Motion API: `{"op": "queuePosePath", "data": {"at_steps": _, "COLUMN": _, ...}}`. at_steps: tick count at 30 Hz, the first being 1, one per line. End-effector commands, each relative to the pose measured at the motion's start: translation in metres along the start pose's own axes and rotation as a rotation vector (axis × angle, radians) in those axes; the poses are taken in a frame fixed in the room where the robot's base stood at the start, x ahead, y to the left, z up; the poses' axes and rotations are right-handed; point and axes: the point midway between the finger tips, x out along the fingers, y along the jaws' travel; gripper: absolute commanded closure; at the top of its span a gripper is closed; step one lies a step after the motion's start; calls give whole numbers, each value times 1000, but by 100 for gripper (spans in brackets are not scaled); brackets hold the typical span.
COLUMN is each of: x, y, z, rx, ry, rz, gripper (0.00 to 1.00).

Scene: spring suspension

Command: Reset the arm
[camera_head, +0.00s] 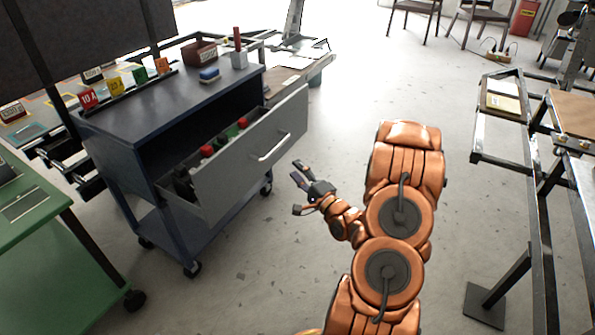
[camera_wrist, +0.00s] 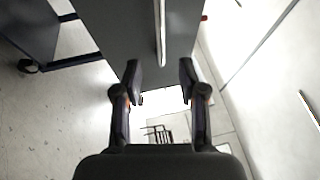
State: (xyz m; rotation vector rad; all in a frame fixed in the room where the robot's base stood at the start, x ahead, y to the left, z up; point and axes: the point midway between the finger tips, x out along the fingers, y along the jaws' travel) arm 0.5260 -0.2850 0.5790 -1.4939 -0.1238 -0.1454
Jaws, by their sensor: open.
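My arm is orange and folded in the middle of the head view. My gripper (camera_head: 298,171) points left toward the open drawer (camera_head: 225,178) of a dark blue cart, with bare floor visible beneath it. In the wrist view my gripper (camera_wrist: 160,78) has its two fingers spread apart with nothing between them. The grey drawer front and its long handle (camera_wrist: 160,35) show beyond the fingertips. The gripper appears apart from the handle. The drawer stands pulled out and holds several red-topped and green items, partly hidden by its front.
A green table (camera_head: 30,215) stands at left. A metal frame (camera_head: 540,200) stands at right. The floor between is clear.

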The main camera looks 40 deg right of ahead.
Motion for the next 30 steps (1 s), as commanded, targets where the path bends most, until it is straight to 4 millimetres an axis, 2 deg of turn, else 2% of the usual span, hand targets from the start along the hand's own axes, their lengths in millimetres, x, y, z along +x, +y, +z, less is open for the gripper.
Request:
{"op": "queuePosePath", "data": {"at_steps": 14, "x": 4, "y": -3, "z": 3, "rx": -26, "ry": -8, "rz": 22, "gripper": 59}}
{"op": "queuePosePath", "data": {"at_steps": 17, "x": 15, "y": -9, "z": 9, "rx": -102, "ry": -29, "rz": 87, "gripper": 59}}
{"op": "queuePosePath", "data": {"at_steps": 23, "x": 38, "y": -24, "z": 25, "rx": -359, "ry": -89, "rz": 314, "gripper": 59}}
{"op": "queuePosePath", "data": {"at_steps": 30, "x": 48, "y": -54, "z": 35, "rx": -660, "ry": -155, "rz": 583, "gripper": 59}}
